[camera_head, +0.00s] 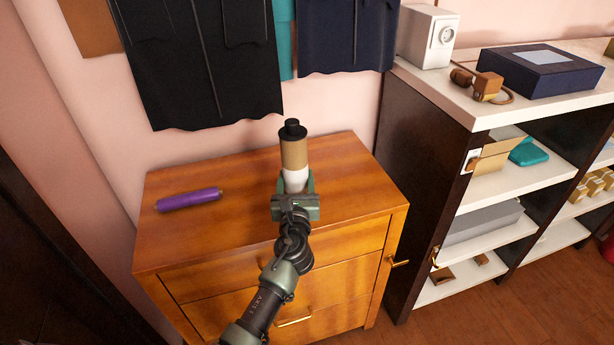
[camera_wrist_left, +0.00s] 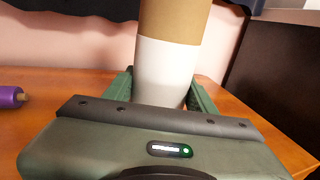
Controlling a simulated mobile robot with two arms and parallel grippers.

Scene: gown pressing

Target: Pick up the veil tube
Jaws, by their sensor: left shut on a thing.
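The veil tube (camera_head: 294,154), an upright tan cylinder with a white lower part and a black cap, is at the wooden cabinet's top (camera_head: 231,222). My left gripper (camera_head: 295,190) is shut on its white lower part. In the left wrist view the veil tube (camera_wrist_left: 168,65) rises between the two green fingers of my left gripper (camera_wrist_left: 162,92). Its bottom end is hidden by the gripper, so I cannot tell whether it touches the cabinet top. My right gripper is not in view.
A purple roll (camera_head: 188,200) lies on the cabinet top to the left; its end shows in the left wrist view (camera_wrist_left: 10,97). Dark gowns (camera_head: 200,60) hang on the wall behind. A shelf unit (camera_head: 425,150) with boxes stands at right. The cabinet top's right side is clear.

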